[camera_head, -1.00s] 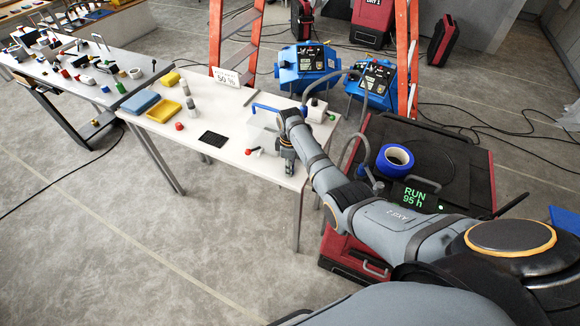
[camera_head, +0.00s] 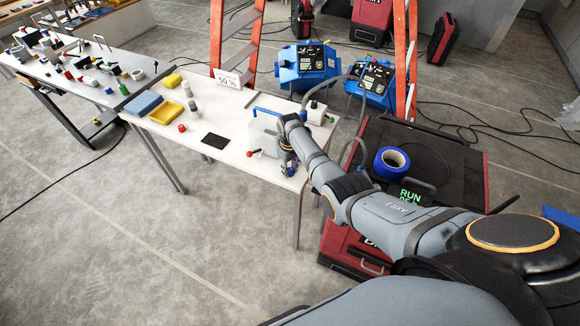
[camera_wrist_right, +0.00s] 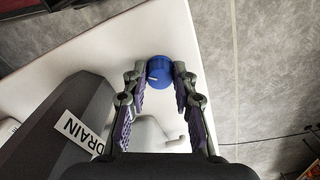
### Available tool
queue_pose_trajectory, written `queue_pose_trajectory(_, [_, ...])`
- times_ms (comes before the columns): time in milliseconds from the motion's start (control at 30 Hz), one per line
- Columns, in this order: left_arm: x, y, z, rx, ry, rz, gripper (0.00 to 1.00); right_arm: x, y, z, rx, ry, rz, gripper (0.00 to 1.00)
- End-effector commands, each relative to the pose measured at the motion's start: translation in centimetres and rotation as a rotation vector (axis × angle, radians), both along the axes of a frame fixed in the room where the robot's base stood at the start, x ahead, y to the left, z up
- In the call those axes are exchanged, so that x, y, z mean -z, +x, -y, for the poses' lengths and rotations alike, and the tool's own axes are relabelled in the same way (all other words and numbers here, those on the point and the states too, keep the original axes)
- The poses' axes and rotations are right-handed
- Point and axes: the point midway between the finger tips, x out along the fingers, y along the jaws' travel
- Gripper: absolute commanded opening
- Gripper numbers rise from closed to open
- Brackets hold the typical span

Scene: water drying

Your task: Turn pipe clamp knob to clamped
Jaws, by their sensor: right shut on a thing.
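The blue knob (camera_wrist_right: 158,73), round with a small white mark on its face, sits near the edge of the white table (camera_wrist_right: 135,35) in the right wrist view. My right gripper (camera_wrist_right: 160,70) has a fingertip on each side of the knob and is shut on it. In the head view the right gripper (camera_head: 289,166) points down at the right end of the white table, and the knob is mostly covered by it. The pipe clamp itself is hard to make out. My left gripper is in neither view.
A dark grey body labelled DRAIN (camera_wrist_right: 75,125) stands close to the left of my right gripper. A red-tipped lever (camera_head: 251,153) and a black mat (camera_head: 215,141) lie further left.

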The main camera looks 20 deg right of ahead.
Motion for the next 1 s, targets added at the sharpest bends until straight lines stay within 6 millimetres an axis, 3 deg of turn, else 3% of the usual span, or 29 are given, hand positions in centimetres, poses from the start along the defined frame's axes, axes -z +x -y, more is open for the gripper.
queue_pose_trajectory(600, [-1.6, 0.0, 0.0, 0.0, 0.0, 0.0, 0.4, -0.1, 0.1, -0.1, 0.576, 0.0, 0.001, 0.0])
queue_pose_trajectory(1000, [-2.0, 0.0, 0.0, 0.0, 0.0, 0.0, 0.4, -0.1, 0.1, -0.1, 0.84, 0.0, 0.002, 0.0])
